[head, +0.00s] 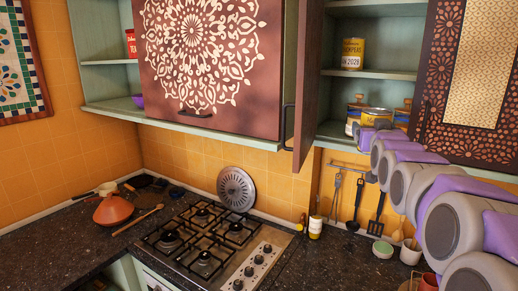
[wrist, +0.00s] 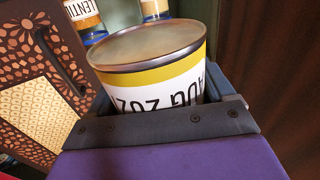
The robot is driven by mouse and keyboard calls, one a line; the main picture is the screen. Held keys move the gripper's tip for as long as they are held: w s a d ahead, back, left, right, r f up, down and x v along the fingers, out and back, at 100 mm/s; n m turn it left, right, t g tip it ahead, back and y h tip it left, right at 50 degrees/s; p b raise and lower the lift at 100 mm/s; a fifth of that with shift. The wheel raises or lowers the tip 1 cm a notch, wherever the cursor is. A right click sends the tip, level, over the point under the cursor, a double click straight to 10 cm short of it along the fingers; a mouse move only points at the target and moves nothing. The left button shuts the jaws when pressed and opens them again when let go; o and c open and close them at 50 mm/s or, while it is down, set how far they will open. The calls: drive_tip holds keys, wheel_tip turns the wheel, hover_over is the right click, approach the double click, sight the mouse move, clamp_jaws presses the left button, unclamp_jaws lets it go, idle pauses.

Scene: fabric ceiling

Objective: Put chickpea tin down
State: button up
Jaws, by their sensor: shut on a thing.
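My gripper (head: 368,128) is at the lower shelf of the open wall cabinet on the right. It is shut on a tin (head: 376,114) with a yellow band. In the wrist view, the tin (wrist: 150,75) shows a bare metal end and a white label reading "AUG 202", upside down in the picture. Its product name is hidden. Whether the tin touches the shelf cannot be told. Another yellow tin (head: 352,54), labelled chickpeas with "JAN 2028", stands on the shelf above.
Jars stand on both sides of the held tin, one on the left (head: 355,112) and one on the right (head: 403,113). The open cabinet door (head: 309,85) is to the left. A gas hob (head: 208,245) and hanging utensils (head: 357,200) are below.

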drive_tip(key=w+a+f+n+y+b, duration=0.15)
drive_tip(key=a+f, duration=0.35)
drive_tip(key=f, duration=0.5)
drive_tip(key=w+a+f+y+b, duration=0.15)
drive_tip(key=a+f, duration=0.35)
drive_tip(key=f, duration=0.5)
drive_tip(key=w+a+f+b, duration=0.2)
drive_tip(key=a+f, duration=0.3)
drive_tip(key=f, duration=0.4)
drive_tip(key=s+a+f, duration=0.1)
drive_tip(key=s+f, duration=0.3)
drive_tip(key=f, duration=0.6)
drive_tip(key=s+f, duration=0.4)
drive_tip(key=f, duration=0.5)
drive_tip(key=shift+s+a+f+b, duration=0.35)
drive_tip(key=shift+f+b, duration=0.05)
